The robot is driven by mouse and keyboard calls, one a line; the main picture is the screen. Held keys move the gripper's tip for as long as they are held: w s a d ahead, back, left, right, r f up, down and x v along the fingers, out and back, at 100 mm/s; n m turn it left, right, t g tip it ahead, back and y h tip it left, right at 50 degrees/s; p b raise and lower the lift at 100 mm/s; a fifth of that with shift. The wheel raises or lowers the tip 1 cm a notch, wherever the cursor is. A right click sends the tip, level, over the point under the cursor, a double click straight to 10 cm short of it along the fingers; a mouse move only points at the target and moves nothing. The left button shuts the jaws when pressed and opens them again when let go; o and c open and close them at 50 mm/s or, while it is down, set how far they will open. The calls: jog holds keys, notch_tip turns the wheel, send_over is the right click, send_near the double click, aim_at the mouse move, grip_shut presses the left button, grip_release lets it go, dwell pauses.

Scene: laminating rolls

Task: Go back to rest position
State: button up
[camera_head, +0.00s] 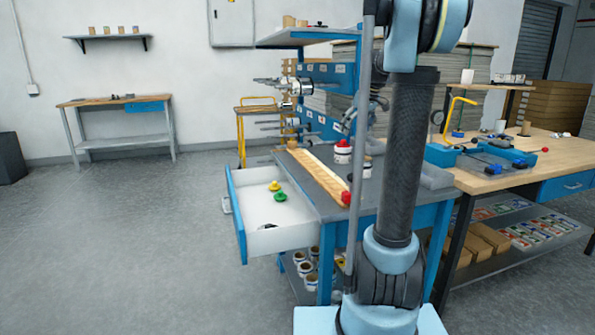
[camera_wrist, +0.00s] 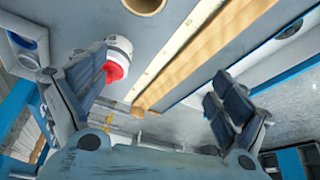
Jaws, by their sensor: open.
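My gripper (camera_wrist: 155,92) is open and empty, with its two dark pads wide apart in the wrist view. In the wrist view a white jar with a red top (camera_wrist: 118,55) shows beside the left finger. A long wooden strip (camera_wrist: 195,50) on the bench runs through the gap between the fingers. I cannot tell how high the fingers are above the bench.
An open drawer (camera_head: 238,232) sticks out left of the bench, holding a yellow and a green item (camera_head: 280,196). A shelf unit (camera_head: 335,75) rises behind the bench. A wooden-topped table (camera_head: 500,180) stands at right. The floor (camera_head: 110,250) at left is clear.

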jog(key=s+a+f+m, duration=0.1)
jog(key=s+f, duration=0.1)
jog(key=s, duration=0.5)
jog(key=s+a+f+m, duration=0.1)
jog(key=s+f, duration=0.2)
jog(key=s, duration=0.5)
jog(key=s+a+f+m+g+h, duration=0.1)
jog(key=s+f, duration=0.2)
jog(key=s, duration=0.5)
jog(key=shift+a+f, duration=0.1)
jog(key=shift+a, duration=0.3)
jog(key=s+f+m+h, duration=0.1)
jog(key=s+f+m, duration=0.3)
jog(key=s+f, duration=1.2)
jog(key=s, duration=0.2)
jog(key=shift+s+d+h, duration=0.3)
jog(key=shift+s, duration=0.05)
jog(key=shift+w+f, duration=0.1)
